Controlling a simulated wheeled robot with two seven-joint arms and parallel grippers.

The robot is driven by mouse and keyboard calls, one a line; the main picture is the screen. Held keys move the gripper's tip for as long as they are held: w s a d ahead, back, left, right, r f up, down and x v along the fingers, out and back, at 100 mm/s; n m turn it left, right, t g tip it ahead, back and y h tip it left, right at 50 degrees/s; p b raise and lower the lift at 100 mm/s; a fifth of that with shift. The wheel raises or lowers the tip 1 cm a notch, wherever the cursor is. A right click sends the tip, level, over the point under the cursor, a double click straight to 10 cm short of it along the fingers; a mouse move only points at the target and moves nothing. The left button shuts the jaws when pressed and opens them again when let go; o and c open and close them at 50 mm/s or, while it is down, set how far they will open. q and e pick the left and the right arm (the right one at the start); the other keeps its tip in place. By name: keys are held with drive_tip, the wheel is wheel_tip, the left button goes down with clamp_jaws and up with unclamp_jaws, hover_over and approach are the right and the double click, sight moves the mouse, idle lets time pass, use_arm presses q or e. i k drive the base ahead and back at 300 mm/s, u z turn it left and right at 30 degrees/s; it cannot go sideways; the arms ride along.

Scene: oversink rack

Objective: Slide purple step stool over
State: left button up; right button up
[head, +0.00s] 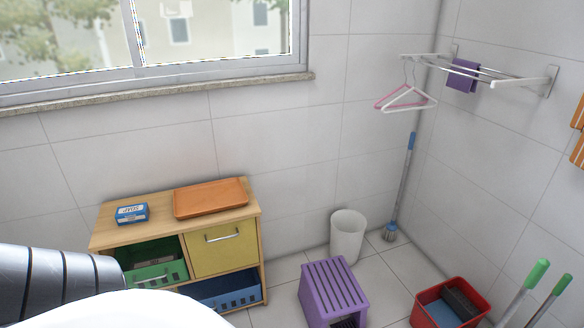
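The purple step stool (333,284) stands upright on the tiled floor at the bottom centre of the head view. It has a slatted top and a dark opening low in its front. Its lower part is cut off by the frame edge. Neither gripper shows in this view. Part of my own body fills the lower left corner, apart from the stool in the picture.
A white bin (347,236) stands behind the stool. A red tub (450,304) is to its right, near green-handled tools (537,275). A wooden cabinet (255,205) stands left. A blue-handled mop (403,185) leans in the corner. Some floor (392,262) is clear between stool and tub.

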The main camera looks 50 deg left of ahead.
sight(328, 290)
drive_tip(key=u, duration=0.75)
drive_tip(key=i, duration=1.8)
drive_tip(key=u, duration=0.65)
